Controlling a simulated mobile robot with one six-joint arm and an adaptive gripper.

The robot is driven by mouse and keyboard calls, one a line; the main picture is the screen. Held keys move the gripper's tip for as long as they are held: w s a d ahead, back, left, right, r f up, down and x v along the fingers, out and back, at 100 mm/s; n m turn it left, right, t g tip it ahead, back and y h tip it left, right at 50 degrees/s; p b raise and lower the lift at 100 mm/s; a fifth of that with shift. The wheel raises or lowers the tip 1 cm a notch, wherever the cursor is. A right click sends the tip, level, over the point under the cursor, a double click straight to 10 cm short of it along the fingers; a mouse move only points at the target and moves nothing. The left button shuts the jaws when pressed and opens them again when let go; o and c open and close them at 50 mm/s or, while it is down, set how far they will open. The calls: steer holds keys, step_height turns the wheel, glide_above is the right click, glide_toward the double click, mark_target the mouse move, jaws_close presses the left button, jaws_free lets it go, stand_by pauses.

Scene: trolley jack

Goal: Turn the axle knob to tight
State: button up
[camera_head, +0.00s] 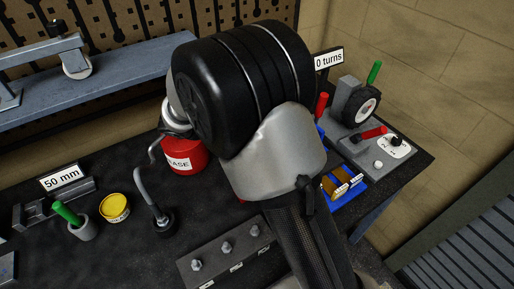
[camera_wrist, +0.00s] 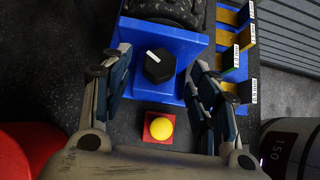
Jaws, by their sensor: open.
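The axle knob (camera_wrist: 159,67) is a dark hexagonal knob with a short white mark, in the upper middle of the wrist view. It sits at the front of a blue bracket (camera_wrist: 137,34), with a dark ribbed part (camera_wrist: 165,8) behind. My gripper (camera_wrist: 158,62) is open, one finger to each side of the knob in the picture, with gaps between. I cannot tell how far the fingertips are from it in depth. No tight marking shows. In the head view my arm hides the knob and my gripper.
A yellow button on a red base (camera_wrist: 159,128) lies below the knob. A blue rack with labelled yellow pieces (camera_wrist: 233,50) stands close to the right finger. A red grease can (camera_head: 183,160) and a wheel unit (camera_head: 361,106) stand on the bench. A "0 turns" sign (camera_head: 329,59) stands behind.

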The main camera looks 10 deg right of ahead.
steer(key=shift+x, duration=1.35)
steer(key=shift+c, duration=0.2)
steer(key=c, duration=1)
steer(key=shift+w+r+m+g+p, duration=0.2)
steer(key=shift+m+g+p, duration=0.4)
steer(key=shift+p, duration=0.5)
steer(key=shift+f+m+g+p, duration=0.15)
steer(key=shift+m+g+p, duration=0.35)
steer(key=shift+m+p, duration=0.35)
steer(key=o, duration=1)
steer(key=shift+o, duration=0.2)
